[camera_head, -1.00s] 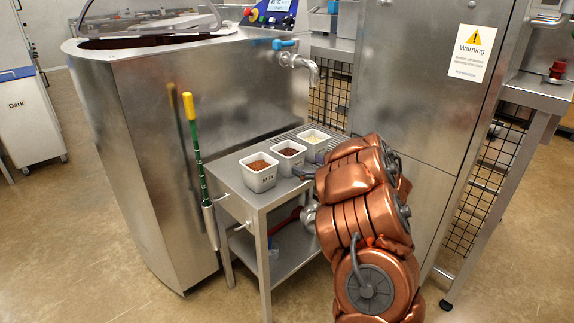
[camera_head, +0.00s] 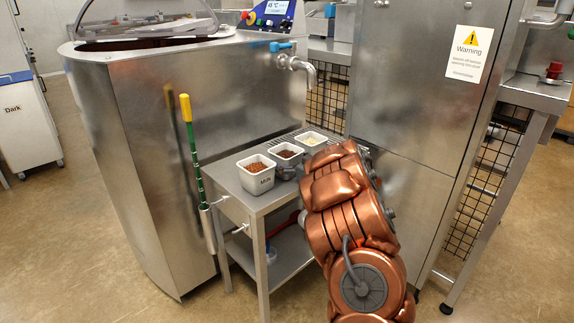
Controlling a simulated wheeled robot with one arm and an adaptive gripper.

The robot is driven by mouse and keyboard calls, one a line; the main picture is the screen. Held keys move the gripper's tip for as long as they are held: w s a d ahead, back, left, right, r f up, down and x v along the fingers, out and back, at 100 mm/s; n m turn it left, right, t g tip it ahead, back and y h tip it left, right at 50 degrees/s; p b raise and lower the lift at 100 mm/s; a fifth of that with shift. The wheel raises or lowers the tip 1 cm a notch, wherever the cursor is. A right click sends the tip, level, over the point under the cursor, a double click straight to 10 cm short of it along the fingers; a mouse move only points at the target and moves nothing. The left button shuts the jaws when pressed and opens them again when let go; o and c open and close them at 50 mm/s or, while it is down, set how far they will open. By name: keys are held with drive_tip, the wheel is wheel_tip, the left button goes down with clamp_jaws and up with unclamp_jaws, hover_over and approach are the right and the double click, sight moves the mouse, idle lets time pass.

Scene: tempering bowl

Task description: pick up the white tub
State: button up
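Three small white tubs stand in a row on the steel side table. The front one, labelled Milk (camera_head: 257,180), holds brown pieces. The middle tub (camera_head: 286,152) holds darker brown pieces. The rear tub (camera_head: 311,139) holds pale cream-white pieces, and its right part is close to or behind my copper arm. My gripper (camera_head: 290,172) is mostly hidden by my arm. Only a small dark grey part shows low beside the middle tub. I cannot see whether it touches a tub, or whether its fingers are open or shut.
The steel side table (camera_head: 225,172) has a lower shelf with a red item. A large steel tank (camera_head: 150,150) stands at left, with a tap (camera_head: 300,68) above the table's back. A green-and-yellow handled tool (camera_head: 194,150) hangs at the table's left side. A steel cabinet (camera_head: 420,90) stands behind.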

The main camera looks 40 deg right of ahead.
drive_tip(key=c, duration=1.1)
drive_tip(key=shift+c, duration=0.2)
drive_tip(key=shift+r, duration=0.1)
drive_tip(key=shift+r, duration=0.2)
drive_tip(key=s+p, duration=0.2)
drive_tip(key=s, duration=1.6)
drive_tip(key=shift+d+p, duration=0.35)
